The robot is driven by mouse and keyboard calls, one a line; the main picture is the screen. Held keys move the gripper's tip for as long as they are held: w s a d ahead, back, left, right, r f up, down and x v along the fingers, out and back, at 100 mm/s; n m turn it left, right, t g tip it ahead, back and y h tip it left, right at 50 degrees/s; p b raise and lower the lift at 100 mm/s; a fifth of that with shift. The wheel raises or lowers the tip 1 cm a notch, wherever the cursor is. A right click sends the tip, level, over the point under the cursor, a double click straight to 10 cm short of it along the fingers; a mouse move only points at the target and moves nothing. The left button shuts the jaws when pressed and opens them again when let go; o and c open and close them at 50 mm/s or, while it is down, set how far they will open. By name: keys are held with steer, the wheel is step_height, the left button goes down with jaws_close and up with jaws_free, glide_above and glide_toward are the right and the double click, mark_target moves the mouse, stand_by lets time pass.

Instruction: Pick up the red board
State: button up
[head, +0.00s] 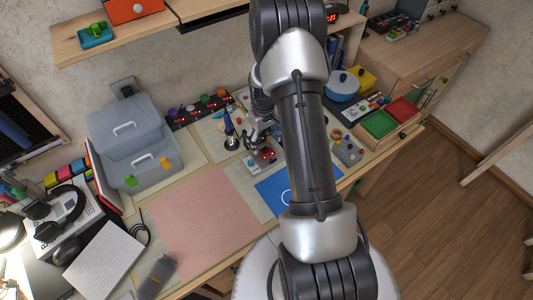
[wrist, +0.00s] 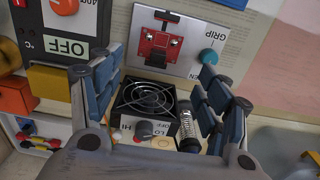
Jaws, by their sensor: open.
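The red board (wrist: 161,48) shows in the wrist view as a small red piece with dark fittings, on a pale plate (wrist: 196,68) marked GRIP with a teal knob (wrist: 208,56). In the head view a small red piece (head: 266,154) sits on a grey plate at the middle of the desk, just left of my arm. My gripper (wrist: 161,68) is open with nothing between its blue-padded fingers. The red board lies ahead of the fingertips, apart from them. In the head view my arm hides part of the gripper.
A black fan unit (wrist: 146,100) and a coiled metal cylinder (wrist: 188,130) lie between the fingers in the wrist view. A box marked OFF (wrist: 66,46) is at left. In the head view a blue mat (head: 270,190) and a bare pink mat (head: 205,230) lie nearer the front.

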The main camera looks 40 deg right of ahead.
mark_target(264, 148)
steer(key=f+b, duration=0.1)
steer(key=f, duration=0.4)
steer(key=shift+w+d+b, duration=0.2)
steer(key=shift+b, duration=0.2)
steer(key=shift+c, duration=0.6)
steer(key=c, duration=0.9)
steer(key=shift+r, duration=0.1)
step_height(264, 148, up, 20)
steer(key=p, duration=0.5)
steer(key=shift+a, duration=0.15)
